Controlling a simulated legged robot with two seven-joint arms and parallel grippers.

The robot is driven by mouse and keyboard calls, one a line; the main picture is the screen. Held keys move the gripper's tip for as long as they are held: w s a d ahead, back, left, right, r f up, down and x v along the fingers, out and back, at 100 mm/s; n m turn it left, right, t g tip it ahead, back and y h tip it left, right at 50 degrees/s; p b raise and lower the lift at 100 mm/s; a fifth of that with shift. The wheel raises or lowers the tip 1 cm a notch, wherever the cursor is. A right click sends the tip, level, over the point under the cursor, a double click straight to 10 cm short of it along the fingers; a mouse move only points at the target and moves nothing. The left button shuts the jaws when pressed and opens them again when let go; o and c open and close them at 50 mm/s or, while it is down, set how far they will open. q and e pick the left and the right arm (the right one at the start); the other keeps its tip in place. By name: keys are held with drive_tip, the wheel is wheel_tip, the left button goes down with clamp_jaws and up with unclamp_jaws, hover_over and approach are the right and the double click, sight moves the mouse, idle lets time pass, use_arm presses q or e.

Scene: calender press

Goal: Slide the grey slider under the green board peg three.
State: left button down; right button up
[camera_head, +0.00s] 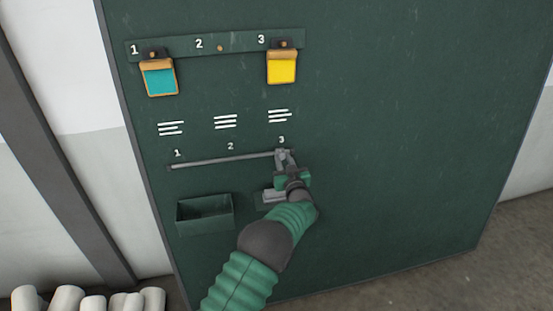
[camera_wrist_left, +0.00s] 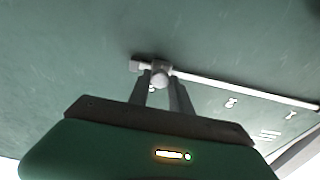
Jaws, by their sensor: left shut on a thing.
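The green board (camera_head: 400,140) fills most of the head view. A thin grey rail (camera_head: 220,160) runs across it under the numbers 1, 2 and 3. My left gripper (camera_head: 284,157) is at the rail's right end, just below the number 3. In the left wrist view my left gripper (camera_wrist_left: 160,88) is shut on the grey slider (camera_wrist_left: 160,71), a rounded knob on the rail (camera_wrist_left: 240,87) close to its end block. In the head view the fingers mostly hide the slider. My right gripper is not in view.
A teal tag (camera_head: 159,79) hangs from peg 1 and a yellow tag (camera_head: 282,67) from peg 3; peg 2 (camera_head: 220,48) is bare. A dark open box (camera_head: 204,214) sits below the rail. A grey item (camera_head: 273,196) beside my left forearm is partly hidden.

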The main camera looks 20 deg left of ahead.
use_arm(q)
drive_tip(key=shift+w+d, duration=0.4)
drive_tip(key=shift+d, duration=0.25)
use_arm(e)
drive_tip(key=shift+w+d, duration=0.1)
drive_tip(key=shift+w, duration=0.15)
use_arm(q)
drive_tip(key=c, duration=1.5)
unclamp_jaws()
drive_tip(key=o, duration=0.3)
drive_tip(key=shift+w+d, duration=0.1)
drive_tip(key=shift+d, duration=0.05)
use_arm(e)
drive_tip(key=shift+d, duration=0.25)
